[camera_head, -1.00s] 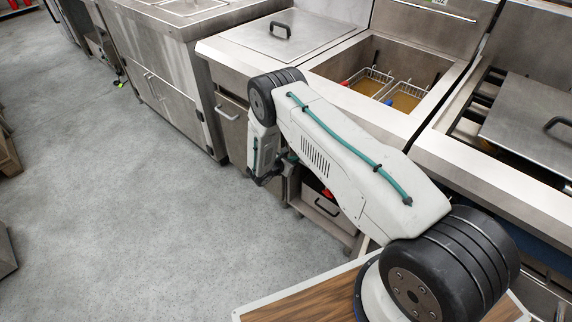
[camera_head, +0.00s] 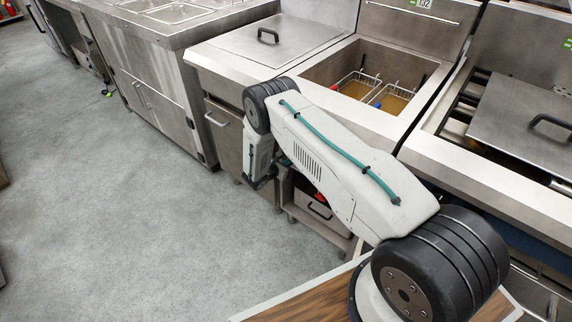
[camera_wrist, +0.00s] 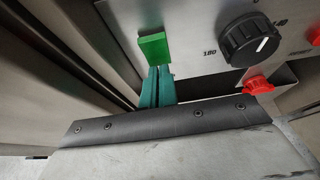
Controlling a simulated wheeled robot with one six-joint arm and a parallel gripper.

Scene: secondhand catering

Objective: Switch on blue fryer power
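The steel fryer (camera_head: 352,110) stands behind my arm in the head view. Its open well holds two wire baskets, one with a red grip (camera_head: 334,88) and one with a blue grip (camera_head: 377,105). In the wrist view its panel (camera_wrist: 200,35) has a black dial (camera_wrist: 252,40) with printed numbers and a green block-shaped part (camera_wrist: 153,47) left of it. My gripper's teal fingers (camera_wrist: 159,84) are together, just below the green part. I cannot tell whether they touch it. My gripper is hidden in the head view.
A red knob-like part (camera_wrist: 258,85) sits below the dial, and another red part (camera_wrist: 314,36) is at the right edge. A lidded steel unit (camera_head: 270,45) and a steel counter (camera_head: 150,85) stand to the left. The grey floor (camera_head: 110,220) at left is open.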

